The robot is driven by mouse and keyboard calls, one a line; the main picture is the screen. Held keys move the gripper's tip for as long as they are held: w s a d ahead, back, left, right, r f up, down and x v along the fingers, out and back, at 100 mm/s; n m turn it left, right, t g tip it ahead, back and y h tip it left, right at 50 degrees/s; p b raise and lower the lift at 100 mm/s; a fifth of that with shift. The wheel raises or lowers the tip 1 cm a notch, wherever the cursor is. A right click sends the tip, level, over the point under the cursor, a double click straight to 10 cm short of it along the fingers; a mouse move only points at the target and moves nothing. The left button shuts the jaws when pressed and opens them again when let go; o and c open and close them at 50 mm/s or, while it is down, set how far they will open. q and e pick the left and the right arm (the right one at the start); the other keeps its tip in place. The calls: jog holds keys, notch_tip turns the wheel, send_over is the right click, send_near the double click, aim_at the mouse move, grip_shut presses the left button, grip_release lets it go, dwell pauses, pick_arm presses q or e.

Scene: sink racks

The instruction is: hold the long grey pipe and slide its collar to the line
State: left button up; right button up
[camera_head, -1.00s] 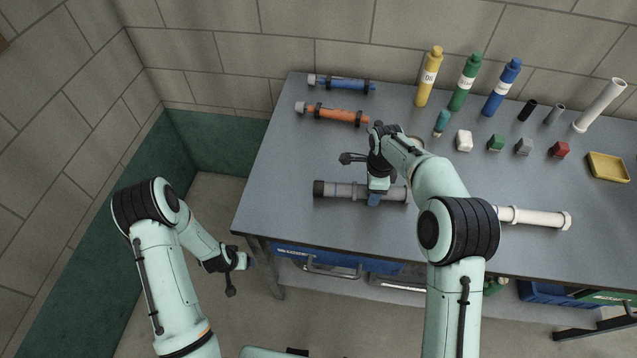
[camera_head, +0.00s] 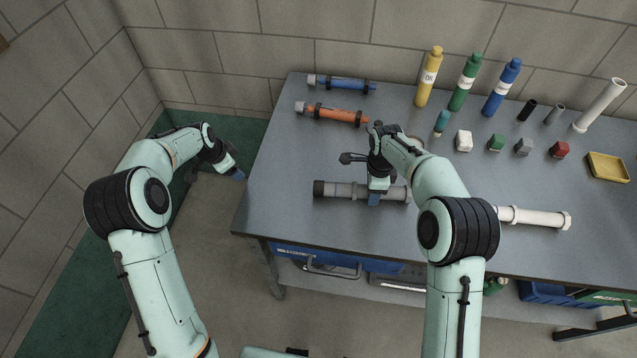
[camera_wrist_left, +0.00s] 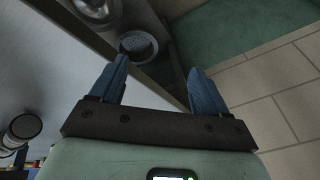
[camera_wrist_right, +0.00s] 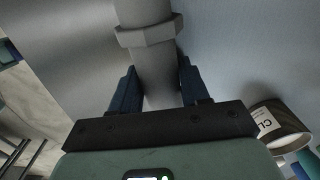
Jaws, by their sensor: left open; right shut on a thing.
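The long grey pipe (camera_head: 345,191) lies across the bench top in the head view, with a dark cap at its left end. My right gripper (camera_head: 374,199) is shut on the grey pipe from above, to the right of its middle band. In the right wrist view, the pipe runs between the fingers (camera_wrist_right: 154,82), and a raised faceted collar (camera_wrist_right: 148,33) circles it just beyond them. I cannot make out the line. My left gripper (camera_head: 239,175) is open and empty, off the bench's left edge. Its two fingers stand apart in the left wrist view (camera_wrist_left: 158,68).
A blue pipe (camera_head: 342,83) and an orange pipe (camera_head: 333,114) lie at the back left. A white pipe (camera_head: 535,217) lies right of my right arm. Bottles (camera_head: 465,82), small blocks (camera_head: 496,143) and a yellow tray (camera_head: 608,167) fill the back right. The bench's front left is clear.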

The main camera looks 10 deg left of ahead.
aim_at(317, 184)
pick_arm(q)
jog(key=d+r+m, duration=0.1)
jog(key=d, duration=0.3)
jog(key=d+r+m+g+h, duration=0.1)
jog(key=d+r, duration=0.1)
jog(key=d, duration=0.2)
jog(key=d+r+m, duration=0.1)
jog(key=d+m, duration=0.1)
jog(key=d, duration=0.3)
jog(key=shift+w+r+g+h, duration=0.25)
jog(key=shift+r+g+h, duration=0.05)
jog(key=shift+g, duration=0.1)
jog(key=s+d+r+m+g, duration=0.1)
jog(key=s+d+r+m, duration=0.1)
jog(key=d, duration=0.4)
jog(key=s+d+r+m+g, duration=0.1)
jog(key=s+d+r+m, duration=0.1)
jog(key=d, duration=0.3)
jog(key=f, duration=0.3)
jog(key=d+f, duration=0.1)
jog(key=f, duration=0.2)
jog(key=d+f, duration=0.1)
jog(key=f, duration=0.2)
jog(key=shift+w+d+f, duration=0.15)
jog(key=shift+w+f, duration=0.15)
jog(key=shift+w, duration=0.1)
jog(key=c, duration=0.9)
